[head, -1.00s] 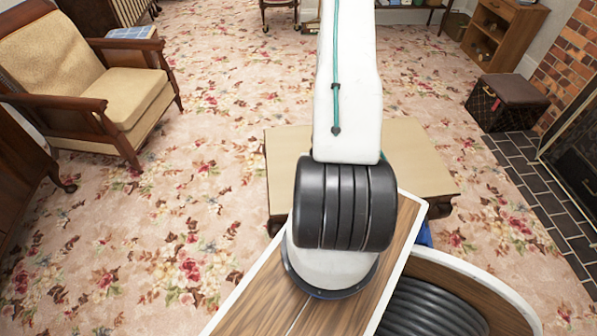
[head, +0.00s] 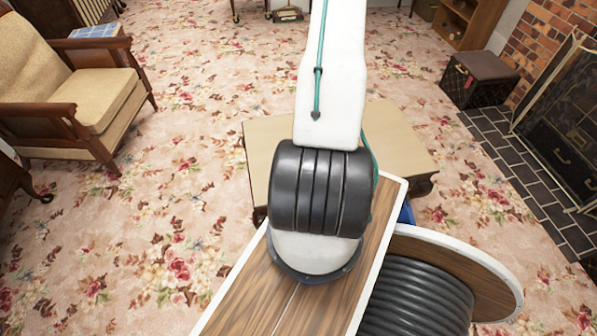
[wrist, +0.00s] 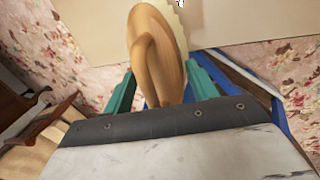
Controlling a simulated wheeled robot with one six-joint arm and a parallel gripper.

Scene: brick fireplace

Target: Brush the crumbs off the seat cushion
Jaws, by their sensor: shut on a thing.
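In the head view, a wooden armchair (head: 70,130) stands at the left with a tan seat cushion (head: 92,98). I cannot make out crumbs on it from here. In the wrist view, my gripper (wrist: 162,88) has teal fingers shut on a wooden brush (wrist: 150,45). The brush's curved handle is toward me, and a pale fringe that looks like bristles shows along its upper right edge. In the head view, my arm hides the gripper and brush. The gripper is well away from the chair, on the low table's side.
A low pale table (head: 400,140) stands just ahead, partly behind my arm. A dark box (head: 478,78) and the fireplace screen (head: 565,125) are at the right beside a brick wall. Floral carpet (head: 185,150) lies clear between the armchair and the table.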

